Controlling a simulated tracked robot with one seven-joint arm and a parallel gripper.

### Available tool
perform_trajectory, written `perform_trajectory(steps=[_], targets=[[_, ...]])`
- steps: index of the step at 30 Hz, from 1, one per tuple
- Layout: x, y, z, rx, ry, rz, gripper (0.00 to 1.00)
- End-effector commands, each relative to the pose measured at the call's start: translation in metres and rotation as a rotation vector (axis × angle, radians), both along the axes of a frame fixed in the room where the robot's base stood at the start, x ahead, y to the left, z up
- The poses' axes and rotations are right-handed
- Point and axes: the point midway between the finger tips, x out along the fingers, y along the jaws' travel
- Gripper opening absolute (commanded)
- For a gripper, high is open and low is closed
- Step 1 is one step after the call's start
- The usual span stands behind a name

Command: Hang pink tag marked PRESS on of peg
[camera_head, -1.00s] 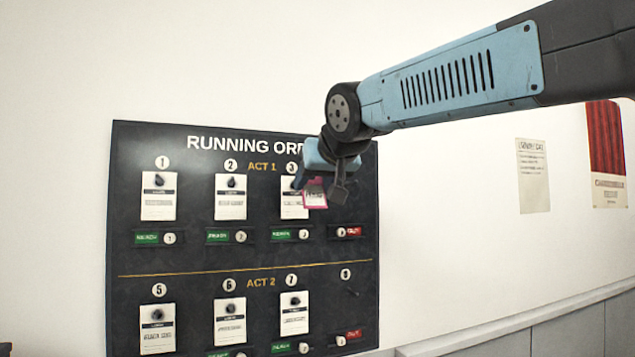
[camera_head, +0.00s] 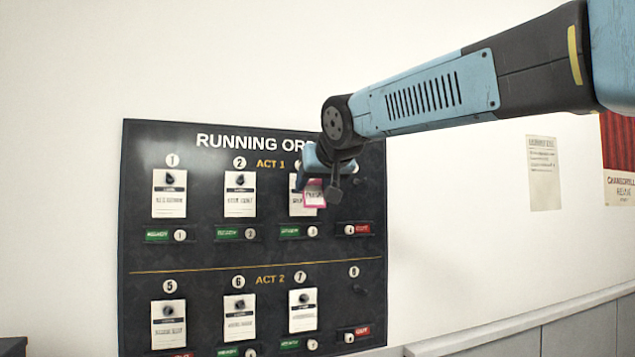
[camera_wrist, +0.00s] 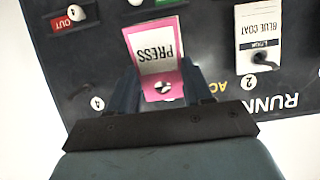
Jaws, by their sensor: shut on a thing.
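The pink-edged tag marked PRESS (camera_wrist: 155,50) hangs between my gripper's fingers in the wrist view. Its pink end with a round hole mark is between the fingertips. In the head view the tag (camera_head: 314,195) shows small in front of the card in place 3. My gripper (camera_head: 318,180) is shut on it, in front of the board's upper row; its fingers also show in the wrist view (camera_wrist: 162,85). The peg in place 4 (camera_head: 358,181) is bare, just right of my gripper. The peg in place 8 (camera_head: 360,290) is bare too. Number 3 is hidden.
The dark RUNNING ORDER board (camera_head: 250,260) carries white cards on its other pegs, such as the BLUE COAT card (camera_wrist: 258,40) under number 2. Small sliders sit below the places; the place 4 slider (camera_head: 358,229) shows red. A paper notice (camera_head: 543,172) hangs right on the wall.

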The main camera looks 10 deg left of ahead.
Motion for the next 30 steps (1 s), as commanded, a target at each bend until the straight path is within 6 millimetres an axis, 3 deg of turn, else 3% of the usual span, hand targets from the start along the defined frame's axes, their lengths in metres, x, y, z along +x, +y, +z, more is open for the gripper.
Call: perform_trajectory(steps=[30], targets=[[0.031,0.018,-0.007,0.0,0.0,-0.001,0.22]])
